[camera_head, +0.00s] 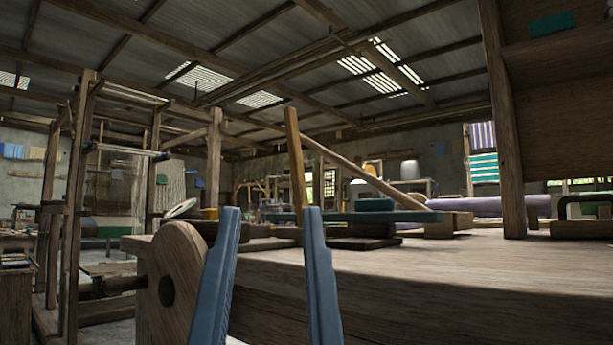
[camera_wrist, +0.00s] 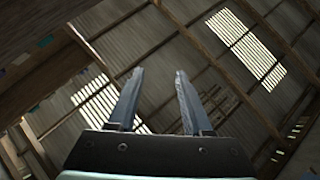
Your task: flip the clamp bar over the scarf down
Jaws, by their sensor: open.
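My gripper (camera_head: 271,210) shows as two blue fingers rising from the bottom of the head view, spread apart with nothing between them. In the wrist view my gripper (camera_wrist: 158,73) is also open and empty, pointing up at the roof. A slanted wooden bar (camera_head: 365,175) rises leftward above the table, behind my fingers; it may be the clamp bar, standing raised. An upright wooden stick (camera_head: 296,160) stands near it, above and between my fingertips. A flat green strip (camera_head: 390,216) lies below the slanted bar; I cannot tell whether it is the scarf.
The wooden table (camera_head: 450,265) fills the lower right, with a rounded wooden end piece (camera_head: 170,285) left of my fingers. A purple roll (camera_head: 490,205) lies behind. A thick post (camera_head: 503,120) and a dark handle (camera_head: 585,200) stand at right. A loom frame (camera_head: 75,190) stands left.

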